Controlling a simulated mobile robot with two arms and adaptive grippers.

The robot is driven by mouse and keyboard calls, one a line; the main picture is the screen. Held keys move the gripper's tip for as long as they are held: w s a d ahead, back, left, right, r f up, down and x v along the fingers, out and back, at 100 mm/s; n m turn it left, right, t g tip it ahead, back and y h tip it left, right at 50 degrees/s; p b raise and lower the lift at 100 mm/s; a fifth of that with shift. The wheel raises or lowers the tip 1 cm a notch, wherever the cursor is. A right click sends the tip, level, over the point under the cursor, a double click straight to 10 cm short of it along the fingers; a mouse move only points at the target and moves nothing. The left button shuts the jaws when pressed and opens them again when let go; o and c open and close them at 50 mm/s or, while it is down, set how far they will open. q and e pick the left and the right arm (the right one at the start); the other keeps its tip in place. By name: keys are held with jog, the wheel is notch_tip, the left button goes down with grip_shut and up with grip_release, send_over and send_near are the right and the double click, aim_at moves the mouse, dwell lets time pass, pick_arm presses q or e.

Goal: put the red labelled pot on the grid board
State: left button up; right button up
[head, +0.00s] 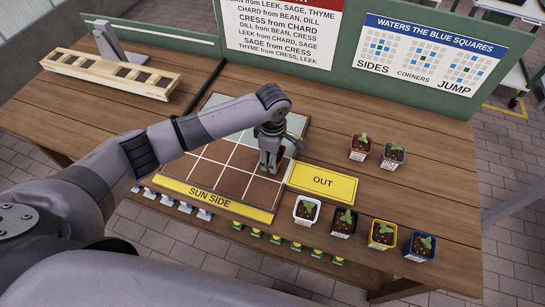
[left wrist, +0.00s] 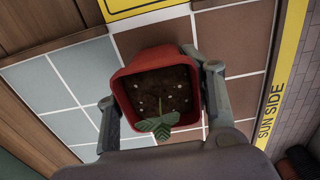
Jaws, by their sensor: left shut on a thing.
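My left gripper (head: 270,165) is shut on a red pot (head: 281,153) near the right edge of the grid board (head: 233,181), beside the yellow OUT card. In the left wrist view the red pot (left wrist: 125,82) holds dark soil, pale specks and a green seedling. The fingers of the left gripper (left wrist: 157,95) are on either side of it. The grid board (left wrist: 58,80) with brown and grey-blue squares shows beneath it. I cannot tell whether the pot touches the board. Its label is hidden. My right gripper is not in view.
The OUT card (head: 322,183) lies right of the board and the SUN SIDE strip (head: 215,199) along its front. White (head: 306,210), black (head: 344,222), yellow (head: 382,234) and blue (head: 419,246) pots stand at front right. A dark red pot (head: 360,148) and a grey pot (head: 392,156) stand behind. A wooden rack (head: 111,74) is at back left.

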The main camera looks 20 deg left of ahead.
pick_arm(q)
jog(key=shift+f, duration=0.4)
jog(key=o, duration=1.6)
jog(key=shift+f, duration=0.1)
notch_tip(320, 180, up, 12)
jog(key=shift+r+b, duration=0.15)
jog(key=shift+b, duration=0.3)
